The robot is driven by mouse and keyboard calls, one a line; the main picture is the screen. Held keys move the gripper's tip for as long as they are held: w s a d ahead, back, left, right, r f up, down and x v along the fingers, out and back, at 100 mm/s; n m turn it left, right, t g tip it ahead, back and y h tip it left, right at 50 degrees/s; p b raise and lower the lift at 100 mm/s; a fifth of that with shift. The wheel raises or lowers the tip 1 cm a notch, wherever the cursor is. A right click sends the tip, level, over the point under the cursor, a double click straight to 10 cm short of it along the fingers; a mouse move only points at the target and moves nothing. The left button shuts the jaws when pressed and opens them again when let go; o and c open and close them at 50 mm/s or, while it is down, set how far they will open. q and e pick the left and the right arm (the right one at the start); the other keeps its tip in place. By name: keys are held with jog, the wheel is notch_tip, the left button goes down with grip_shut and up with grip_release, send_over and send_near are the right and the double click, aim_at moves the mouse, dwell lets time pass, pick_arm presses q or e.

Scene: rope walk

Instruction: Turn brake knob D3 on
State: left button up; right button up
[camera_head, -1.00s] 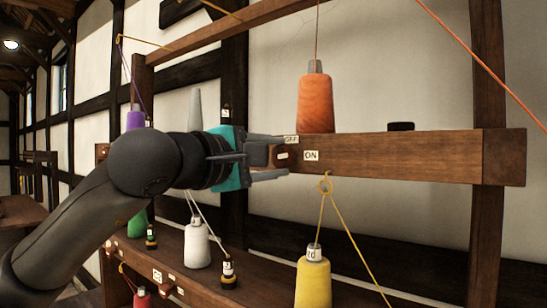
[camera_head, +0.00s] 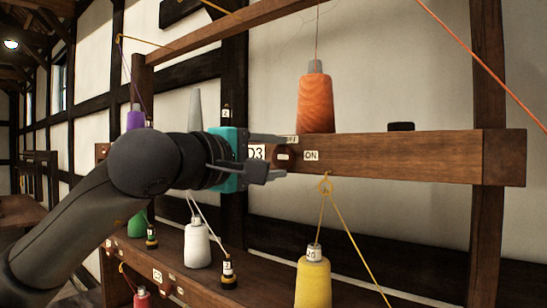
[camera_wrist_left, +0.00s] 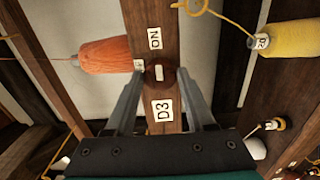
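Brake knob D3 (camera_head: 284,156) is a dark round wooden knob with a white mark, on the front face of the upper beam. The mark lies level, in line with the ON label (camera_head: 311,155) to its right; the OFF label (camera_head: 292,139) is above it. The D3 label (camera_head: 257,152) is at its left. My left gripper (camera_head: 283,157) is open, its fingers apart above and below the knob. In the left wrist view the knob (camera_wrist_left: 159,73) shows beyond the open fingers, with no visible contact. My right gripper is not in view.
An orange spool (camera_head: 316,103) stands on the beam (camera_head: 400,158) above the knob, with a black cap-like piece (camera_head: 401,127) farther right. A yellow spool (camera_head: 313,283) and a white spool (camera_head: 197,245) stand below. A yellow cord hangs from a loop (camera_head: 325,184) under the beam.

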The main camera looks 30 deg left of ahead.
pick_arm(q)
jog(key=o, duration=0.4)
jog(key=shift+s, duration=0.1)
jog(key=s+b, duration=0.2)
jog(key=s, duration=0.3)
jog(key=s+b, duration=0.2)
jog(key=s, duration=0.3)
jog(key=s+a+b, duration=0.1)
jog(key=s+b, duration=0.2)
jog(key=s, duration=0.2)
jog(key=shift+a, duration=0.1)
